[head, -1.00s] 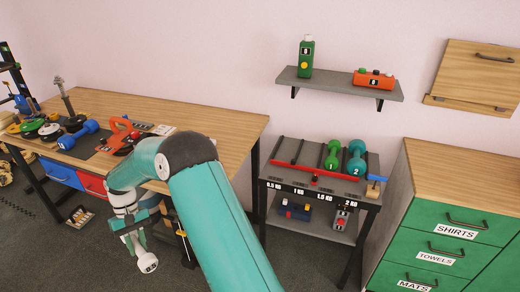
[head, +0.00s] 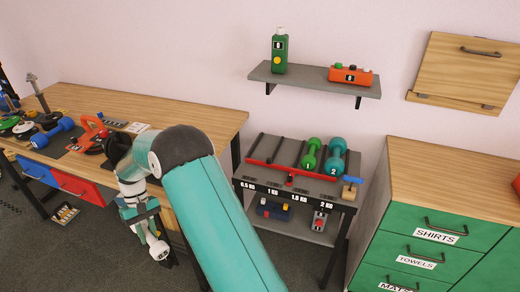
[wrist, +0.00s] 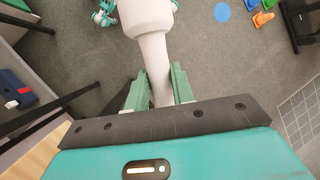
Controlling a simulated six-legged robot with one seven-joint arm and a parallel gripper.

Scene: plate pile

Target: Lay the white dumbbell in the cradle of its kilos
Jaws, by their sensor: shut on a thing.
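The white dumbbell (head: 159,250) hangs tilted from my gripper (head: 152,226), low in front of the workbench and above the floor. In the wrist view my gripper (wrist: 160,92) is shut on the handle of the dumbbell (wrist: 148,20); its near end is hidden. The rack (head: 290,182) is to the right, with front labels reading 0.5, 1, 1.5 and 2 KG. A green dumbbell (head: 310,156) and a teal dumbbell (head: 335,160) lie on its right side. The left part of its top holds no dumbbell. A red bar (head: 272,170) crosses the rack.
The workbench (head: 205,118) carries weights, a blue dumbbell (head: 54,132) and a red tool. A wall shelf (head: 300,80) hangs above the rack. A green drawer cabinet (head: 440,215) stands right of it. A wood-and-blue object (head: 350,188) sits at the rack's right corner.

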